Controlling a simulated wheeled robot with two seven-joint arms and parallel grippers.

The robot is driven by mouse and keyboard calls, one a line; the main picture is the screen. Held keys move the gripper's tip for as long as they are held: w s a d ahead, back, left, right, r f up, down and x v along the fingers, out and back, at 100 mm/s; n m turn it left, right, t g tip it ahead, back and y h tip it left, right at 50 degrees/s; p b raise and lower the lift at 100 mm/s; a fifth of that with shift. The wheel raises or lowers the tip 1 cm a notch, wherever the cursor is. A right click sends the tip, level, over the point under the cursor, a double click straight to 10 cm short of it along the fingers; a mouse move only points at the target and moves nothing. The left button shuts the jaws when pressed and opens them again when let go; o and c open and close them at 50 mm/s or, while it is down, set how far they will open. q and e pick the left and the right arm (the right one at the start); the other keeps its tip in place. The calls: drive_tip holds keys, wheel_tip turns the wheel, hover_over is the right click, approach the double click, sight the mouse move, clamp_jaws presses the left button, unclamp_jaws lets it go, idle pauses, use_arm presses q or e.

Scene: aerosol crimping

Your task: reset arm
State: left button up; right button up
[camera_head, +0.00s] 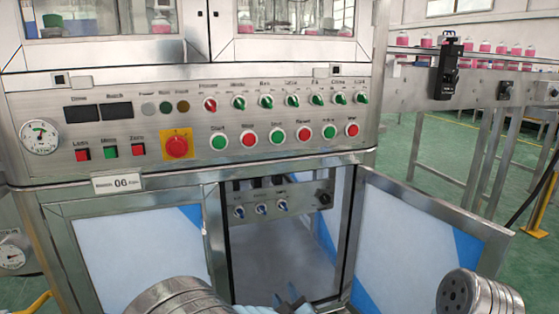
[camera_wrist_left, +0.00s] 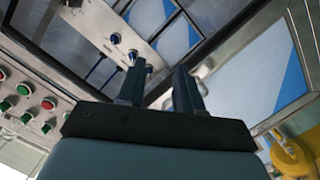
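My left gripper (camera_head: 290,303) shows at the bottom centre of the head view, in front of the open lower cabinet (camera_head: 280,258) of the crimping machine. In the left wrist view the two dark fingers of my left gripper (camera_wrist_left: 158,80) stand apart with nothing between them, so it is open and empty. Behind them are the small inner panel with blue knobs (camera_wrist_left: 115,38) and a cabinet door (camera_wrist_left: 250,80). My right gripper is not in view.
The control panel (camera_head: 200,125) with red and green buttons spans the machine above the cabinet. An open door (camera_head: 425,235) swings out at the right. A conveyor (camera_head: 480,90) with pink-filled bottles runs at the upper right. Green floor (camera_head: 420,150) lies beyond.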

use_arm(q)
drive_tip(key=w+a+f+m+g+h, duration=0.1)
drive_tip(key=a+f+m+g+h, duration=0.3)
drive_tip(key=f, duration=0.7)
drive_tip(key=s+a+f+m+g+h, duration=0.1)
drive_tip(key=s+a+f+g, duration=0.3)
drive_tip(key=f, duration=0.4)
drive_tip(key=s+a+f+m+g, duration=0.1)
drive_tip(key=s+a+f+g, duration=0.1)
drive_tip(key=s+a+f, duration=0.55)
drive_tip(key=s+d+f+m+g+h, duration=0.2)
drive_tip(key=s+f+g, duration=0.35)
drive_tip(key=s, duration=0.45)
wheel_tip(320, 180, up, 15)
drive_tip(key=p, duration=1.5)
drive_tip(key=shift+s+d+h+p, duration=0.15)
drive_tip(key=shift+s+h+p, duration=0.2)
drive_tip(key=shift+h, duration=0.05)
drive_tip(key=shift+o, duration=0.2)
drive_tip(key=shift+t, duration=0.25)
